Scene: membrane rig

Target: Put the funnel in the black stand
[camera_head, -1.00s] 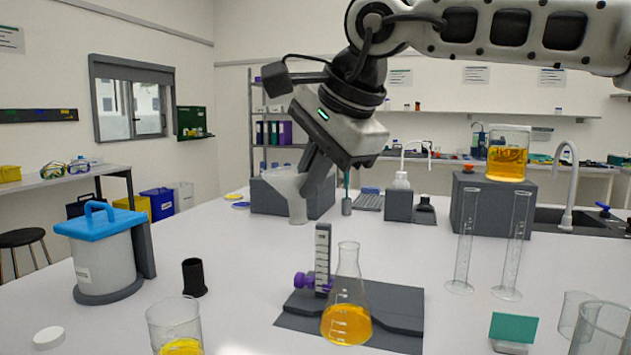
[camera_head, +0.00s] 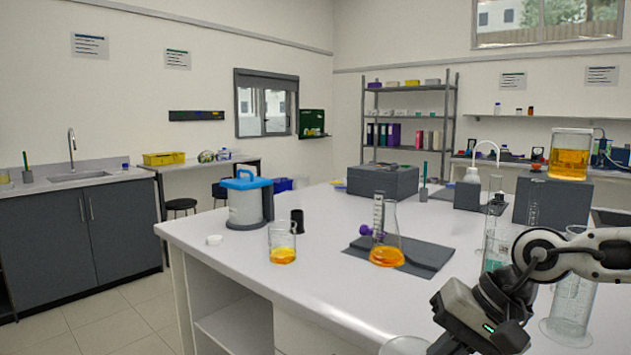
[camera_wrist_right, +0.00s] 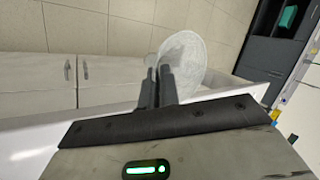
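The funnel is pale and translucent. Its wide rim shows at the bottom edge of the head view (camera_head: 405,346) and just beyond the fingertips in the right wrist view (camera_wrist_right: 188,58). My right gripper (camera_wrist_right: 160,82) is shut on the funnel, its two fingers close together at the funnel's side. In the head view the right gripper's body is at the lower right, and its fingertips are cut off or hidden. The black stand (camera_head: 298,222), a small upright black cylinder, is on the white bench beside the blue-lidded container. My left gripper is not in view.
A beaker of orange liquid (camera_head: 282,246) stands in front of the black stand. A flask (camera_head: 386,250) stands on a dark base plate to the right. A blue-lidded container (camera_head: 245,205) is left of the stand. Tall glass cylinders crowd the right. The bench's front-left surface (camera_head: 215,262) is mostly clear.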

